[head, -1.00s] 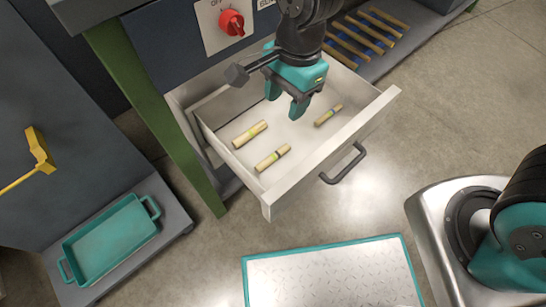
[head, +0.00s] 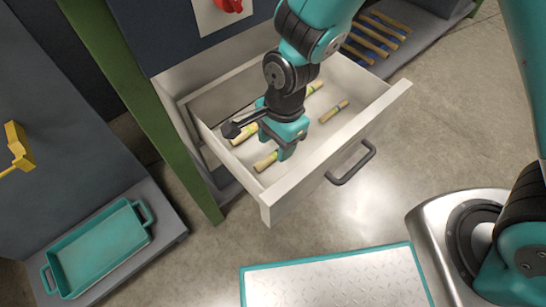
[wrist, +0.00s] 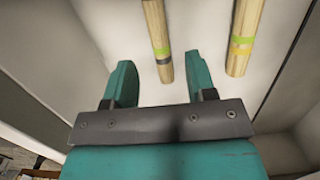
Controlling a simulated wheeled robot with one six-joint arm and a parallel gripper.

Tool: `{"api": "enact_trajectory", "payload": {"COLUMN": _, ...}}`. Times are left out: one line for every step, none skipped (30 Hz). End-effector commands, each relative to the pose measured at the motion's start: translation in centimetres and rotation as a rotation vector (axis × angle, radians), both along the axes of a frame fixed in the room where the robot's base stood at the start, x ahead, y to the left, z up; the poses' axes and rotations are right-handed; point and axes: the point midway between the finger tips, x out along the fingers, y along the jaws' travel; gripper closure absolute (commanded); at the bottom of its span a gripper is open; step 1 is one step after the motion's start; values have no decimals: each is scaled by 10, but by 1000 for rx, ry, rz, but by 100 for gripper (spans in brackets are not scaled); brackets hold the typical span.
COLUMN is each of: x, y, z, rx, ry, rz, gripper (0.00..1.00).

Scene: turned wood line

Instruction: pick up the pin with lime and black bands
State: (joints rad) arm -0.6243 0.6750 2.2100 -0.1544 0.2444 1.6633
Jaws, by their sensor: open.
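The pin with lime and black bands (wrist: 156,28) is pale wood and lies on the drawer floor. In the wrist view its near end shows between my two fingers, nearer the right one; whether it is between them in depth I cannot tell. It appears to be the front-left pin (head: 265,162) in the head view, partly hidden by my gripper. My gripper (head: 276,146) is open and empty, low in the drawer; its teal fingers also show in the wrist view (wrist: 160,77). A second pin, with lime and yellow bands (wrist: 243,30), lies to the right there.
The open drawer (head: 325,153) has raised walls around my gripper. Other pins lie at its right (head: 334,111) and back (head: 314,88). A teal tray (head: 98,247) stands on a grey platform at left. A treadplate-topped platform (head: 335,280) lies in front.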

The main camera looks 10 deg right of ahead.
Motion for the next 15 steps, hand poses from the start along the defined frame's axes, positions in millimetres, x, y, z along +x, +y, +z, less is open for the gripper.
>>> {"api": "enact_trajectory", "payload": {"x": 0, "y": 1, "z": -15, "rx": -1, "ry": 2, "rz": 0, "gripper": 49}}
{"api": "enact_trajectory", "payload": {"x": 1, "y": 1, "z": -21, "rx": -1, "ry": 2, "rz": 0, "gripper": 49}}
{"api": "enact_trajectory", "payload": {"x": 0, "y": 2, "z": -26, "rx": -2, "ry": 3, "rz": 2, "gripper": 49}}
{"api": "enact_trajectory", "payload": {"x": -1, "y": 3, "z": -30, "rx": -2, "ry": 2, "rz": 1, "gripper": 49}}
{"api": "enact_trajectory", "payload": {"x": -1, "y": 3, "z": -32, "rx": -1, "ry": 2, "rz": 1, "gripper": 49}}
{"api": "enact_trajectory", "payload": {"x": -1, "y": 4, "z": -35, "rx": -1, "ry": 2, "rz": 1, "gripper": 49}}
{"api": "enact_trajectory", "payload": {"x": -1, "y": 4, "z": -35, "rx": -1, "ry": 1, "rz": 0, "gripper": 49}}
{"api": "enact_trajectory", "payload": {"x": -1, "y": 4, "z": -35, "rx": -1, "ry": 1, "rz": 0, "gripper": 49}}
{"api": "enact_trajectory", "payload": {"x": -1, "y": 4, "z": -34, "rx": -1, "ry": 1, "rz": 0, "gripper": 49}}
{"api": "enact_trajectory", "payload": {"x": -1, "y": 4, "z": -34, "rx": -1, "ry": 1, "rz": 0, "gripper": 49}}
{"api": "enact_trajectory", "payload": {"x": -1, "y": 4, "z": -34, "rx": -1, "ry": 1, "rz": 0, "gripper": 49}}
{"api": "enact_trajectory", "payload": {"x": -1, "y": 4, "z": -34, "rx": -1, "ry": 1, "rz": 0, "gripper": 49}}
{"api": "enact_trajectory", "payload": {"x": -1, "y": 4, "z": -34, "rx": -1, "ry": 1, "rz": 0, "gripper": 51}}
{"api": "enact_trajectory", "payload": {"x": -1, "y": 4, "z": -34, "rx": -1, "ry": 1, "rz": 0, "gripper": 58}}
{"api": "enact_trajectory", "payload": {"x": -1, "y": 4, "z": -33, "rx": -1, "ry": 1, "rz": 0, "gripper": 67}}
